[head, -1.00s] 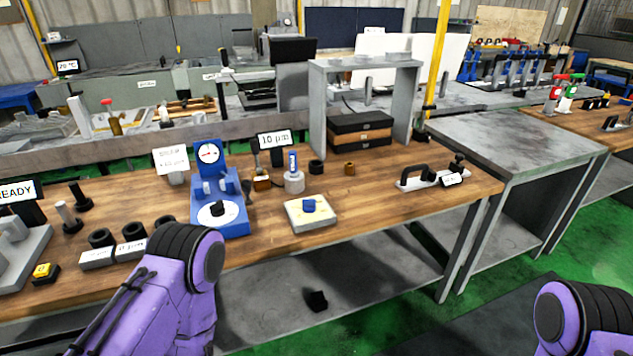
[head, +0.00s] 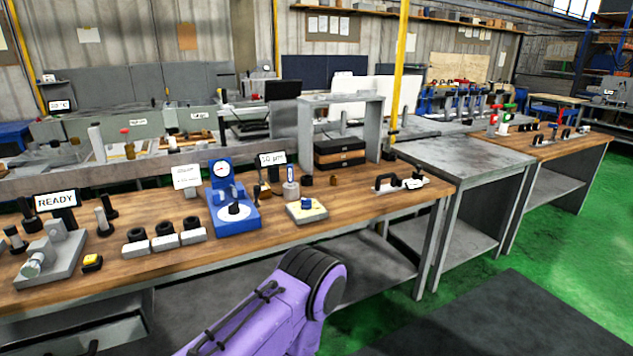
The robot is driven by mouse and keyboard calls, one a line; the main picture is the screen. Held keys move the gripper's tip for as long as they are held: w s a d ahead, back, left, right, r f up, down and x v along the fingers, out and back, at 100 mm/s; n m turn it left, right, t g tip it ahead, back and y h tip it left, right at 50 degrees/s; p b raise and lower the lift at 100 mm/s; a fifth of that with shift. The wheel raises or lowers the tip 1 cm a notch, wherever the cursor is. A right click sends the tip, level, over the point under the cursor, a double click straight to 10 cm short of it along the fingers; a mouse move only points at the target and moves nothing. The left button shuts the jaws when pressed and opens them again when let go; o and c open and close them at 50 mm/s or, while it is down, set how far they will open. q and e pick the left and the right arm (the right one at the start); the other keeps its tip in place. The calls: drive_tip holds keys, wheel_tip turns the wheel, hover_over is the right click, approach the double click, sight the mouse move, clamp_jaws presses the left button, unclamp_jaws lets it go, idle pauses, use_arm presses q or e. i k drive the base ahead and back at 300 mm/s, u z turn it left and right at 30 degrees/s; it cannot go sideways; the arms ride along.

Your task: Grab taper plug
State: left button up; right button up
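No single piece is clearly marked as the taper plug. Upright plug-like pieces stand at the left of the wooden bench (head: 270,238): a grey pin on a black base (head: 102,222), a dark pin (head: 109,206) behind it, and more dark and grey ones at the far left (head: 14,238). A purple link of my arm rises from the bottom centre, in front of the bench edge. Neither of my grippers is in view, so their fingers cannot be seen.
A grey fixture (head: 50,260) and a yellow button box (head: 92,262) stand at the left front. Dark rings sit by grey blocks (head: 165,241). A blue dial gauge stand (head: 236,215) is mid-bench. Bare wood lies between the pale plate (head: 306,213) and the black-handled tool (head: 400,185).

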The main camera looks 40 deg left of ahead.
sight(290, 169)
drive_tip(key=z, duration=0.25)
drive_tip(key=i, duration=1.85)
drive_tip(key=u, duration=0.8)
